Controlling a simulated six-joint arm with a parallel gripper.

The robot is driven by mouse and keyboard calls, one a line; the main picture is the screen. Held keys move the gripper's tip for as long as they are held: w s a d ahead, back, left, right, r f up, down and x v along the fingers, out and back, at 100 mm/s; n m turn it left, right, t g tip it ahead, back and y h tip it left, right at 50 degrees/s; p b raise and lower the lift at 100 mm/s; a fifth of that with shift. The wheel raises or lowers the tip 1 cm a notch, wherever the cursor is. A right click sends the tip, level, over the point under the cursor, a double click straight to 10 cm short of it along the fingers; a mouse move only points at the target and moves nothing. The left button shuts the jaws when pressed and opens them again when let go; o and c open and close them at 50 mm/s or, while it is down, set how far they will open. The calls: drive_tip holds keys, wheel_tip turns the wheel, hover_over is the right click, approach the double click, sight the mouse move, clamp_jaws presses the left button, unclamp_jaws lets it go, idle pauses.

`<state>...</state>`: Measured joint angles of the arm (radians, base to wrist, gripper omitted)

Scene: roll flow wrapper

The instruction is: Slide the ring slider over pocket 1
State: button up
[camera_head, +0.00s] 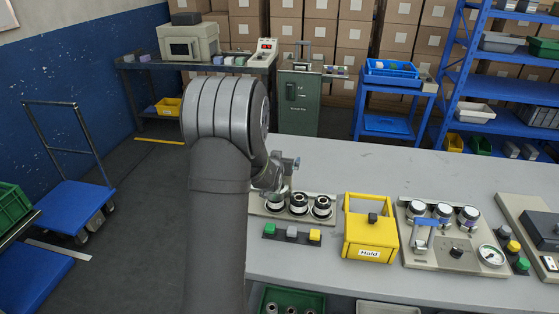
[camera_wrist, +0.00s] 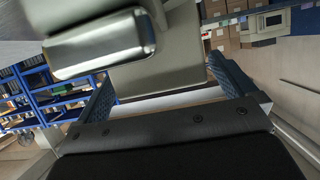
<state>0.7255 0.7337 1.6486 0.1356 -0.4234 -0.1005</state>
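A beige plate (camera_head: 262,209) with three round, dark-rimmed pockets sits on the grey bench; the middle pocket (camera_head: 298,203) and right pocket (camera_head: 321,206) show clearly. My gripper (camera_head: 272,185) is low over the left pocket, which it partly covers. In the wrist view my gripper (camera_wrist: 165,90) has its two blue-padded fingers wide apart. A beige block (camera_wrist: 160,72) shows beyond and between them, with a shiny metal bar (camera_wrist: 100,45) close to the camera; contact is unclear. I cannot make out which part is the ring slider, nor any pocket number.
Green, grey and yellow buttons (camera_head: 291,233) lie in front of the plate. A yellow "Hold" box (camera_head: 370,230) stands to its right, then a panel (camera_head: 450,262) with a blue handle and gauge. The bench (camera_head: 365,165) behind is clear.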

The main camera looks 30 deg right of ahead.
drive_tip(key=shift+a, duration=0.1)
drive_tip(key=v, duration=1.7)
drive_tip(key=shift+r, duration=0.1)
drive_tip(key=x, duration=1.7)
idle(0.3)
